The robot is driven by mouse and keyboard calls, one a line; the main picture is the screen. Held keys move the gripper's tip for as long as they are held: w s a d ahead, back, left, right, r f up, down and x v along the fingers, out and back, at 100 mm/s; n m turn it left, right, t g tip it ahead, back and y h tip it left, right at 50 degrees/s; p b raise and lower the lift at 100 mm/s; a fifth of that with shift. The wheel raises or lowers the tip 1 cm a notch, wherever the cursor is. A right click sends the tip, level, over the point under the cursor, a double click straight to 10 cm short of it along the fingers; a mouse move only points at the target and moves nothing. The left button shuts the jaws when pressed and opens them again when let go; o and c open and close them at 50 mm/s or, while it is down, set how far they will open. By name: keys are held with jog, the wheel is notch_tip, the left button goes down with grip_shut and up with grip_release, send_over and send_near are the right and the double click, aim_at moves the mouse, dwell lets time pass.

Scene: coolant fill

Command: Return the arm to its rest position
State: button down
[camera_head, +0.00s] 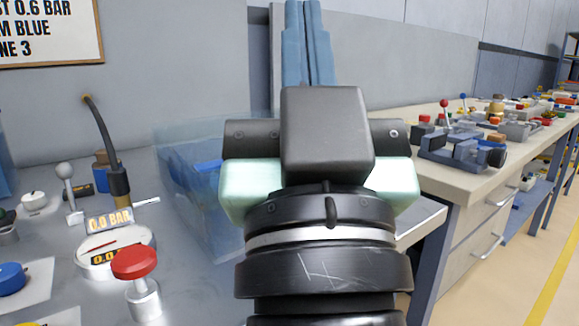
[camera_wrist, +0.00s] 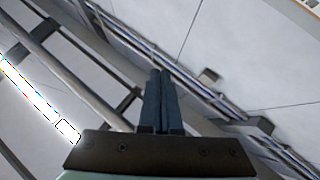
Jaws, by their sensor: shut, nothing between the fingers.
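My gripper (camera_head: 308,42) points upward in the middle of the head view, above the wrist and arm that fill the lower centre. Its two blue-grey fingers stand side by side and hold nothing. In the wrist view the gripper (camera_wrist: 158,75) shows its fingers together, with wall and pipes or rails behind them. My arm hides part of the bench and the clear-walled tank (camera_head: 190,190) with blue inside.
On the left bench are a gauge (camera_head: 115,250) reading 0.0 BAR, a red knob (camera_head: 135,263), a lever (camera_head: 66,185), a black hose (camera_head: 105,140) and a blue knob (camera_head: 12,278). A cluttered workbench (camera_head: 470,178) stands at right. A sign (camera_head: 50,30) hangs top left.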

notch_tip(320, 180, up, 39)
jog(key=s+a+h+p, duration=0.1)
jog(key=s+p, duration=0.1)
jog(key=p, duration=3.6)
jog(key=shift+r+t, duration=0.2)
jog(key=shift+t, duration=0.2)
